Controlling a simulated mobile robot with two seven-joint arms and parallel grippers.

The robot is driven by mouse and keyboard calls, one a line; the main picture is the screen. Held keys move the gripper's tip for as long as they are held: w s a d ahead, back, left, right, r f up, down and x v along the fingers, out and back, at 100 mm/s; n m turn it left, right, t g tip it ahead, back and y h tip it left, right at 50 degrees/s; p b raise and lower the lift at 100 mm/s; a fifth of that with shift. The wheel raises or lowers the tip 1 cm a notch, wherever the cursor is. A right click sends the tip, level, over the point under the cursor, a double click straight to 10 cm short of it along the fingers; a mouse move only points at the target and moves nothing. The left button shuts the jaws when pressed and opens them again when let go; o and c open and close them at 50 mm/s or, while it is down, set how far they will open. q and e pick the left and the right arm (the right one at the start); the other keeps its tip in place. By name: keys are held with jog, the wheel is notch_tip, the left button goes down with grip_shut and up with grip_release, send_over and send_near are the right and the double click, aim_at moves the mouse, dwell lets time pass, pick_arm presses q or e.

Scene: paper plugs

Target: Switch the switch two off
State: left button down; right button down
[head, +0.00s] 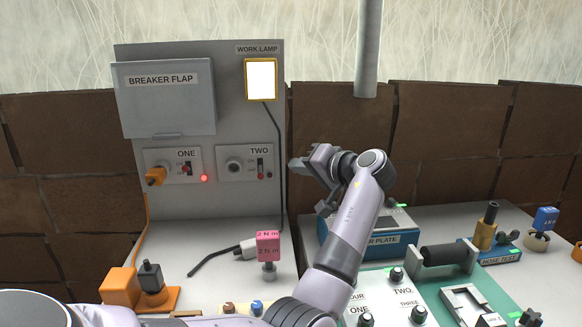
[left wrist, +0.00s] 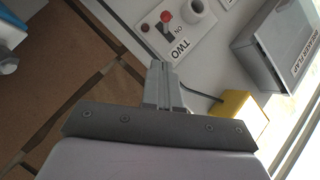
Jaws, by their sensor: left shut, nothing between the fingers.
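The round socket (head: 234,166) left of the switch is empty. My left gripper (head: 296,167) is shut and empty, just right of the plate in the head view. In the left wrist view its fingertips (left wrist: 158,66) point towards the switch; whether they touch the plate cannot be told. My right gripper is not in view.
The work lamp (head: 261,79) glows white; its cable runs down the panel. Socket one holds an orange plug (head: 155,176) beside a lit red light (head: 204,178). The closed breaker flap (head: 165,98) is above. A pink block (head: 268,246) and a blue device (head: 370,243) stand below.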

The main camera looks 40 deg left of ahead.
pick_arm(q)
jog(key=v, duration=0.5)
jog(key=shift+s+d+b, duration=0.15)
jog(key=shift+d+b, duration=0.15)
jog(key=shift+d, duration=0.15)
jog(key=shift+f, duration=0.1)
